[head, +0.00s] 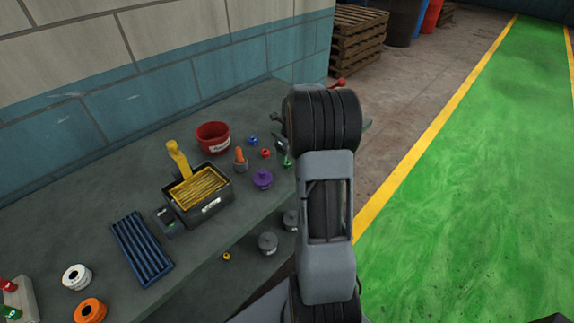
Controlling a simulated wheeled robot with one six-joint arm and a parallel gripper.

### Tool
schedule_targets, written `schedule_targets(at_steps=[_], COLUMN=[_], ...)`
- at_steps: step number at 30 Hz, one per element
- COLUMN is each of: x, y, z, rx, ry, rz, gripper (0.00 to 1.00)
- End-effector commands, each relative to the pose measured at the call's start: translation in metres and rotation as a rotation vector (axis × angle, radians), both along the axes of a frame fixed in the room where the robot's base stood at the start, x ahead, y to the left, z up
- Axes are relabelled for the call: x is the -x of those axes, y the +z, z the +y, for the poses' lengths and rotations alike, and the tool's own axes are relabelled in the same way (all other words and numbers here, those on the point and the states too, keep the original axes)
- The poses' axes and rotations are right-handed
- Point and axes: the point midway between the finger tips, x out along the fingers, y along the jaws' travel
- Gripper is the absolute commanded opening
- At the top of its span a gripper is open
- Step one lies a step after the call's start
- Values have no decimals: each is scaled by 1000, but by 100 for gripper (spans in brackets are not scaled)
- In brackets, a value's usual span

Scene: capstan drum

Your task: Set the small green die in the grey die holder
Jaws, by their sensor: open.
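A small green piece (287,160), which looks like the green die, is on the bench top just left of my arm, partly hidden by it. Another green piece (14,314) shows at the lower left edge, by a light grey block (22,297) with a red piece (8,285) on it. The block may be the grey die holder; it is cut off by the frame edge, so I cannot tell for sure. My arm covers the middle right of the head view. My gripper is hidden behind it.
On the bench (205,275) are a red bowl (213,136), a black tray with a yellow insert (202,192), a blue ribbed tray (142,247), a purple knobbed piece (262,179), an orange-topped piece (240,160) and small red (265,153) and blue (252,140) pieces. A wall stands behind.

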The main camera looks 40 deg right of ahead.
Motion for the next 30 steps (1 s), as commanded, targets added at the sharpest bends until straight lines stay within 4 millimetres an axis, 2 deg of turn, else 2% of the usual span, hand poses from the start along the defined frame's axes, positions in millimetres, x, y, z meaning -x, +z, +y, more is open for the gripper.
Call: schedule_targets(at_steps=[9, 19, 30], x=[-5, -5, -5], y=[-39, -45, -45], z=[2, 2, 2], rx=[-2, -1, -1], ry=[0, 0, 0], rz=[2, 1, 1], gripper=[66, 66, 31])
